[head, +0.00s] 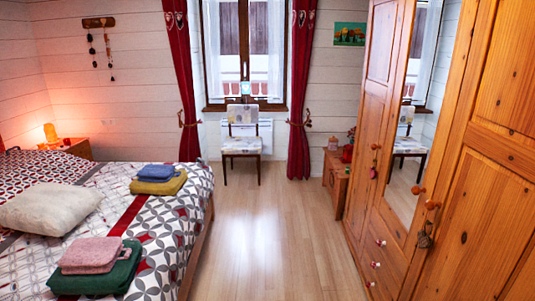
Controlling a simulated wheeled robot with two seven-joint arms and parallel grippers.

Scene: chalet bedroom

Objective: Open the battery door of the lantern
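I cannot make out a lantern or a battery door for sure. A small red object (347,153) stands on the low wooden cabinet (336,181) beside the wardrobe; it is too small to identify. A small pale object with a greenish tint (246,88) shows at the window, above the chair; I cannot tell what it is. A glowing orange lamp (50,133) stands on the bedside cabinet at the left. Neither of my grippers is in view.
The bed (165,240) with folded towels and a cushion fills the left. A wooden wardrobe (480,215) with a mirror lines the right. A chair (241,146) stands under the window between red curtains. The wooden floor (270,235) between them is clear.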

